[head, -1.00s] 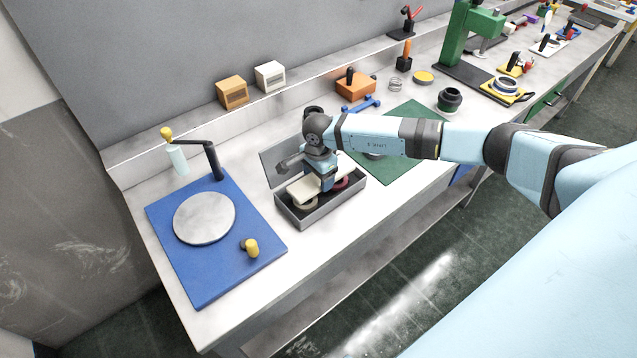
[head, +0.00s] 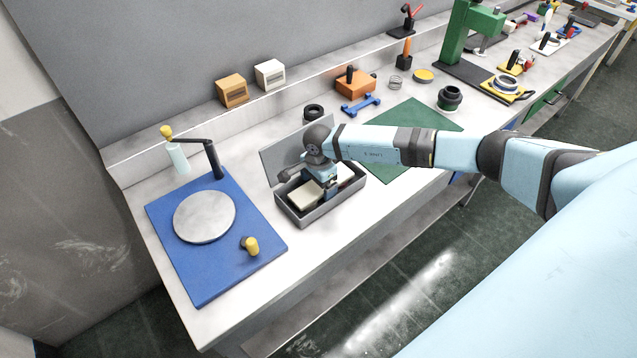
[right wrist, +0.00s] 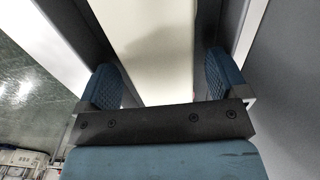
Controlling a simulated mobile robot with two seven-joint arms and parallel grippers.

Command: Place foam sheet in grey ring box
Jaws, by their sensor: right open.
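The cream foam sheet (head: 305,196) lies inside the grey ring box (head: 322,213), low between its walls. My right gripper (head: 326,194) reaches down into the box over the middle of the sheet and hides part of it. In the right wrist view the sheet (right wrist: 155,35) runs between the two blue fingers (right wrist: 163,82), which stand apart with gaps at its sides. The right gripper is open. The rings in the box are hidden now. The box's grey lid (head: 284,158) stands open behind it. My left gripper is not in view.
A blue board (head: 180,270) with a round grey plate (head: 204,217) and crank lies to the left. A green mat (head: 420,118) lies to the right. A dark ring (head: 313,112) and an orange block (head: 355,88) stand behind. The bench's front edge is close to the box.

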